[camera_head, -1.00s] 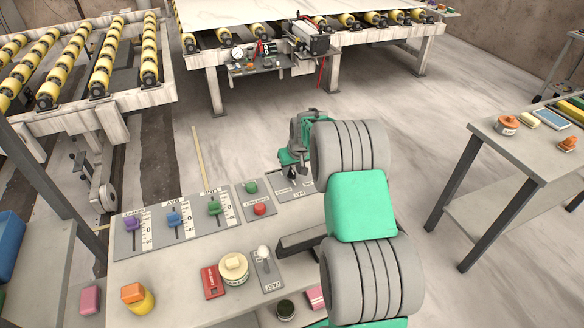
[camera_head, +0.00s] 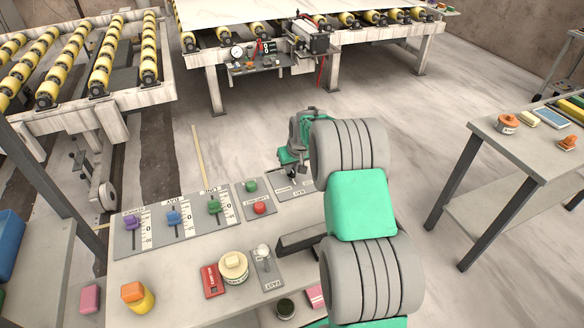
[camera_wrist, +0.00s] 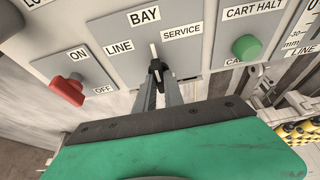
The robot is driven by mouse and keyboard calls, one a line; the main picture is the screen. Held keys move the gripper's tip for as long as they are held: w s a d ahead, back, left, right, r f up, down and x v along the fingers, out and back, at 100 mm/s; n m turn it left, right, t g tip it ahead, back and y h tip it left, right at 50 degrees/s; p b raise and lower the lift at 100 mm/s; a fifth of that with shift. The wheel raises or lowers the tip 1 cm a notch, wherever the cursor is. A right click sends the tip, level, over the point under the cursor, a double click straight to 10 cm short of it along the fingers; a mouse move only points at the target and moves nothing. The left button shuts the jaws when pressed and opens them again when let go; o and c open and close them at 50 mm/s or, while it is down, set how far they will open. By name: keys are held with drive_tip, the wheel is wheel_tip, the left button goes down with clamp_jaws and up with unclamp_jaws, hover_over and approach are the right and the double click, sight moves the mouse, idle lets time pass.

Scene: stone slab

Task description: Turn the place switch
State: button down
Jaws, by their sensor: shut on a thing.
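The place switch is a black knob with a white pointer (camera_wrist: 155,60) on a grey plate marked LINE, BAY and SERVICE (camera_wrist: 122,60). Its pointer stands nearly upright toward BAY. In the wrist view my gripper (camera_wrist: 159,84) reaches the knob from below, its two fingers shut on the knob's lower part, which they partly hide. In the head view my gripper (camera_head: 292,173) is at the plate at the console's far right corner, and my wrist hides most of the knob.
A red ON/OFF lever (camera_wrist: 67,90) is left of the knob, and a green CART HALT button (camera_wrist: 247,48) right of it. On the console (camera_head: 180,265) are purple, blue and green sliders (camera_head: 213,206), a white-knobbed lever (camera_head: 263,252) and a cream jar (camera_head: 233,266). Roller tables stand behind.

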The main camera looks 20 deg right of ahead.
drive_tip(key=shift+f+b, duration=0.1)
drive_tip(key=shift+b, duration=0.25)
drive_tip(key=m+b, duration=0.1)
drive_tip(key=m, duration=0.1)
drive_tip(key=m+h+b, duration=0.1)
drive_tip(key=b, duration=0.1)
drive_tip(key=shift+a+f+m+h, duration=0.1)
drive_tip(key=shift+a+m+h, duration=0.05)
drive_tip(key=shift+m+h, duration=0.2)
drive_tip(key=m+b, duration=0.1)
drive_tip(key=m, duration=0.1)
drive_tip(key=m+g+h+b, duration=0.1)
drive_tip(key=m+b, duration=0.1)
drive_tip(key=m, duration=0.1)
drive_tip(key=shift+w+r+h, duration=0.1)
drive_tip(key=shift+r+h, duration=0.1)
drive_tip(key=shift+h, duration=0.05)
drive_tip(key=c, duration=1.4)
unclamp_jaws()
drive_tip(key=shift+c, duration=0.2)
drive_tip(key=b+v, duration=0.1)
drive_tip(key=v, duration=0.7)
